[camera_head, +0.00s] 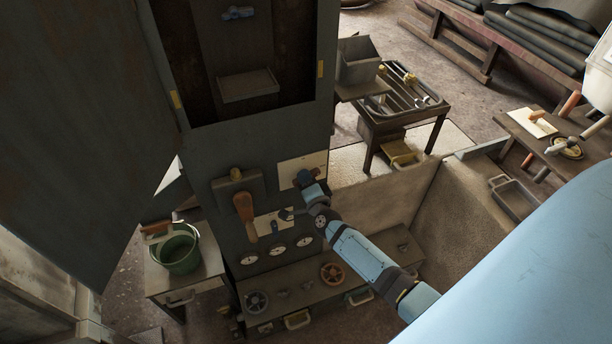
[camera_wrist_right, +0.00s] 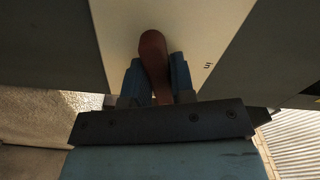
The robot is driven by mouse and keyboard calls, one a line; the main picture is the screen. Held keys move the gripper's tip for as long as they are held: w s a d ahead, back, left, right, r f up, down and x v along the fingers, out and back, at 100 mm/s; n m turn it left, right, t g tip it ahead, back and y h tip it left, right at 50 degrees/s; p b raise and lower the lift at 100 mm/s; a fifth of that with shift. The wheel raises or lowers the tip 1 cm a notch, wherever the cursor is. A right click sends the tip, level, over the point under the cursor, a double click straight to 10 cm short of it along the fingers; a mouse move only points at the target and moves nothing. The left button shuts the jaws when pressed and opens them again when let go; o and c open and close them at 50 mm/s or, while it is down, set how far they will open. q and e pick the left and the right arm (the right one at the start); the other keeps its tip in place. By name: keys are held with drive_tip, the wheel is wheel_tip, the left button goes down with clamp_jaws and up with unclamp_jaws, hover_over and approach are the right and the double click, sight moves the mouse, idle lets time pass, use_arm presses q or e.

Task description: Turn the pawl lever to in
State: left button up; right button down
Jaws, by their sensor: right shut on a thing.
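The pawl lever shows in the right wrist view as a rounded red-brown handle (camera_wrist_right: 153,48) in front of a pale plate (camera_wrist_right: 118,25). The plate also shows on the dark machine front in the head view (camera_head: 291,166). My right gripper (camera_head: 305,178) reaches up to this plate from the lower right and covers the lever in the head view. In the wrist view its two blue fingers (camera_wrist_right: 156,82) stand on either side of the handle, shut on it. The handle's lower end is hidden behind the gripper body. My left gripper is not in view.
A larger wooden-handled lever (camera_head: 245,214) is left of the plate, above several round gauges (camera_head: 276,249). Handwheels (camera_head: 332,273) sit on the lower ledge. A green bucket (camera_head: 180,254) stands on a side table at left. A tool table (camera_head: 402,113) stands behind at right.

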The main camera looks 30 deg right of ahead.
drive_tip(key=n+p, duration=0.2)
drive_tip(key=n, duration=0.2)
drive_tip(key=shift+n, duration=0.3)
drive_tip(key=n+p, duration=0.1)
drive_tip(key=n, duration=0.1)
drive_tip(key=shift+d+n+p, duration=0.1)
drive_tip(key=shift+n+p, duration=0.2)
drive_tip(key=shift+n, duration=0.1)
drive_tip(key=n+p, duration=0.1)
drive_tip(key=n, duration=0.1)
drive_tip(key=shift+f+n, duration=0.1)
drive_tip(key=shift+n, duration=0.2)
drive_tip(key=shift+d+n+p, duration=0.1)
drive_tip(key=shift+n+p, duration=0.25)
drive_tip(key=shift+n, duration=1.65)
drive_tip(key=c, duration=1)
unclamp_jaws()
drive_tip(key=shift+s+f, duration=0.1)
drive_tip(key=shift+s, duration=0.05)
